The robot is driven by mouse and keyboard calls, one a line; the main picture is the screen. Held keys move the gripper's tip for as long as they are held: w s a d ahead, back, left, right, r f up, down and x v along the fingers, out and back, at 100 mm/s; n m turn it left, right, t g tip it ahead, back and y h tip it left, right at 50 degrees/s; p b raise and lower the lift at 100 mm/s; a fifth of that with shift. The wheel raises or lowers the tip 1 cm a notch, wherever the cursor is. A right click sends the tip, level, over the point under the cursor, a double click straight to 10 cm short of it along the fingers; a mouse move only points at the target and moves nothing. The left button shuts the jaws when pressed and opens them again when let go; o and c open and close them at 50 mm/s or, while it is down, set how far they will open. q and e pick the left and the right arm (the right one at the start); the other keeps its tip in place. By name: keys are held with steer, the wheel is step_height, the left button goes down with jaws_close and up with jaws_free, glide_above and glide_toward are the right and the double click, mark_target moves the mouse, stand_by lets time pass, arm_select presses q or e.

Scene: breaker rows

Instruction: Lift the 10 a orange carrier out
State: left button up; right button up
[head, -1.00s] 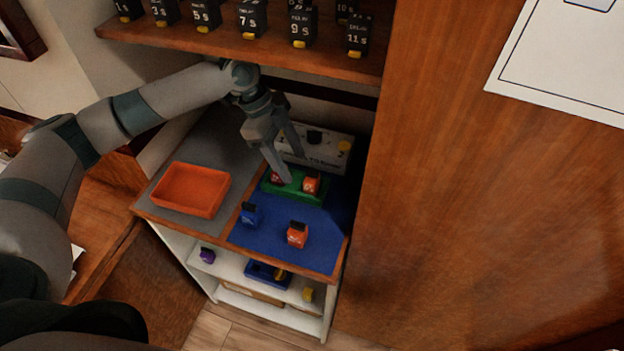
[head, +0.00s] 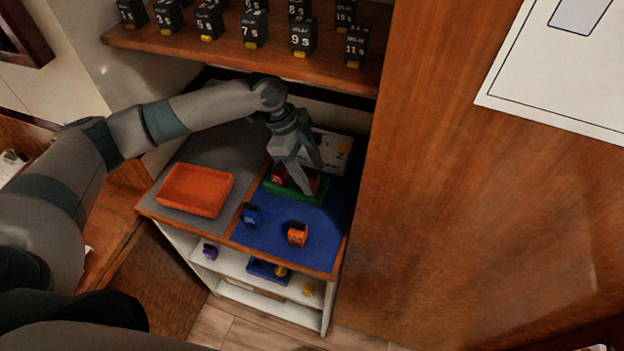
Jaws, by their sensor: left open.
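My left gripper (head: 314,180) is open, pointing down over the green tray (head: 288,194) at the back of the blue mat. One orange-red carrier (head: 277,175) shows in the tray at its left end. The tray's right part, where another orange carrier sits, is mostly hidden behind my fingers, so I cannot tell whether they are around it or in front of it. Another orange carrier (head: 297,234) stands on the blue mat in front, with a blue carrier (head: 251,214) to its left. The labels are too small to read. My right gripper is not in view.
An orange-red bin (head: 195,190) stands on the grey mat (head: 224,149) at left. A white panel (head: 334,153) stands behind the green tray. A shelf (head: 345,72) of black numbered delay blocks hangs above my arm. A tall wooden panel (head: 480,220) closes the right side.

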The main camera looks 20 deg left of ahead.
arm_select(q)
steer(key=shift+f, duration=0.4)
steer(key=c, duration=1.2)
steer(key=shift+d+r, duration=0.1)
steer(key=shift+r, duration=0.05)
